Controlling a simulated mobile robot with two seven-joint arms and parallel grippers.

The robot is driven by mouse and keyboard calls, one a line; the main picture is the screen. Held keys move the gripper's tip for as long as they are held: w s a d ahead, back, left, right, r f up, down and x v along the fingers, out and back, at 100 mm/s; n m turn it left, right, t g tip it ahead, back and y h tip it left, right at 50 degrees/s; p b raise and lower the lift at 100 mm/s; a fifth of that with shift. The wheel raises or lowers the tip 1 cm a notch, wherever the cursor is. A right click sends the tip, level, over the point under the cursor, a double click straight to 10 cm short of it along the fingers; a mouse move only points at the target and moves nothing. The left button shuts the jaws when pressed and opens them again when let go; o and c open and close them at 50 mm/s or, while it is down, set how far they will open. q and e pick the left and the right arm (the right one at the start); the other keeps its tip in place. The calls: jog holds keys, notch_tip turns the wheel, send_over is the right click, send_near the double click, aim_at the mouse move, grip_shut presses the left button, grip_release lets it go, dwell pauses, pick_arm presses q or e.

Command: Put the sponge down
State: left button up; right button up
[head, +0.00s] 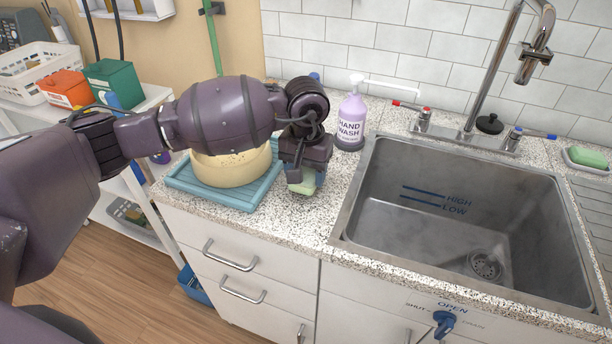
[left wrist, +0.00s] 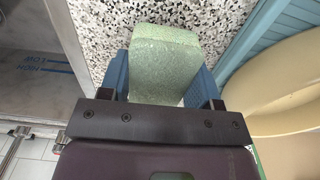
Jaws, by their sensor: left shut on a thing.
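A light green sponge (head: 304,183) is held in my left gripper (head: 306,178) over the speckled counter (head: 300,225), between the teal tray and the sink. The left wrist view shows the sponge (left wrist: 164,62) between the two blue fingers of the left gripper (left wrist: 162,82), with counter around it. I cannot tell whether the sponge touches the counter. My right gripper is not in view.
A blue-teal tray (head: 188,185) with a tan round tub (head: 232,168) stands left of the gripper. A hand wash bottle (head: 351,118) stands behind. The empty sink (head: 450,215) is to the right. Another green sponge (head: 588,157) lies in a dish at far right.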

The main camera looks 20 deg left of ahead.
pick_arm(q)
jog(key=shift+f, duration=0.8)
